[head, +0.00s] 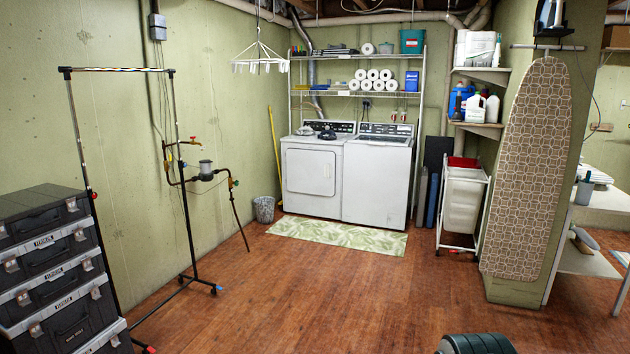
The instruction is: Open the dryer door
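The dryer (312,205) is the white machine on the left of a pair against the far wall. Its square front door (311,172) looks shut, flush with the front panel. A dark control panel runs along its back top edge, and a small dark item lies on its top. My gripper is not in view, so its state and its place relative to the door do not show.
A white washer (377,180) stands right beside the dryer. A green patterned mat (338,235) lies before both. A small bin (264,209) is left of the dryer. A garment rack (188,220) and stacked toolboxes (55,275) line the left. The middle wooden floor is clear.

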